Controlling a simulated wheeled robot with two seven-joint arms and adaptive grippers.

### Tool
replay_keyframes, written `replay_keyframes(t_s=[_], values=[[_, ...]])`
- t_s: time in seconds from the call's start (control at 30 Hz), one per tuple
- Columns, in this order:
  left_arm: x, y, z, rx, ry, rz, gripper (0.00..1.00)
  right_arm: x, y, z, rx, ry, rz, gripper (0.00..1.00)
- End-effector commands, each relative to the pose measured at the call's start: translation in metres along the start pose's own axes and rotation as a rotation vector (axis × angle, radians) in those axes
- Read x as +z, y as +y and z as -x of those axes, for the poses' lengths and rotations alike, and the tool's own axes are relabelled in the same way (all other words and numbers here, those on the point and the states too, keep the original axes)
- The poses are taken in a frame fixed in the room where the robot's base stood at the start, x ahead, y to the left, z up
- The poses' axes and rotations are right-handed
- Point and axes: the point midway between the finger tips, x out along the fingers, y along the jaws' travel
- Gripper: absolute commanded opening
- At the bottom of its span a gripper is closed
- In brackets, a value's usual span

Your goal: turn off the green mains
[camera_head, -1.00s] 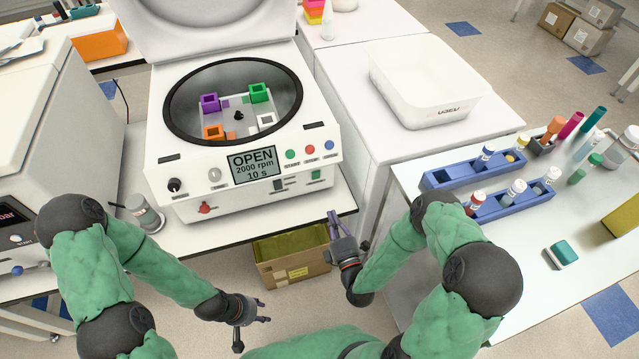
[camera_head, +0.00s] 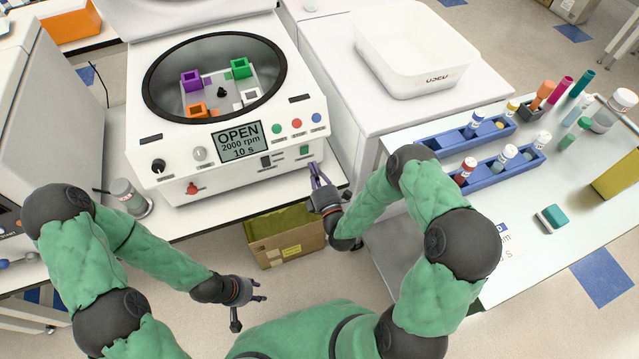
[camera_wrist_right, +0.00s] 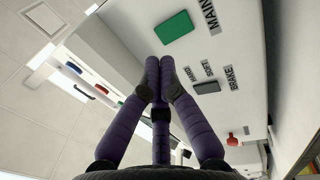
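The green mains switch (camera_head: 304,150) is a small green rectangle at the lower right of the white centrifuge's front panel. It also shows large in the right wrist view (camera_wrist_right: 174,27), beside the printed word "MAIN", partly cut off. My right gripper (camera_head: 315,168) is just below the switch in the head view. In the wrist view its purple fingers (camera_wrist_right: 159,65) are drawn together at the tips, holding nothing, close to the switch's lower left; contact is not visible. My left gripper (camera_head: 250,308) is open and empty, low in front of the bench.
The centrifuge (camera_head: 160,195) has its lid up and reads "OPEN 2000 rpm 10 s". A grey brake switch (camera_wrist_right: 207,87) and a red knob (camera_wrist_right: 232,140) are on the same panel. A cardboard box (camera_head: 285,250) stands below. Blue tube racks (camera_head: 490,182) are right.

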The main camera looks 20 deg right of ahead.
Motion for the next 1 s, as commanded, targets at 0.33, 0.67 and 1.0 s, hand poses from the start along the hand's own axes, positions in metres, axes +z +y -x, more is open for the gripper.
replay_keyframes(t_s=[0.33,0.67,1.0], values=[[-0.001,-0.006,-0.016,0.000,0.000,0.000,0.40,-0.001,-0.002,-0.048,0.001,0.001,-0.001,0.00],[-0.001,-0.006,-0.017,0.000,0.000,0.000,0.40,0.000,0.000,-0.056,-0.002,-0.001,-0.001,0.00],[0.000,-0.002,-0.006,0.000,0.000,0.000,0.40,0.000,0.005,-0.060,-0.046,0.000,0.001,0.00]])
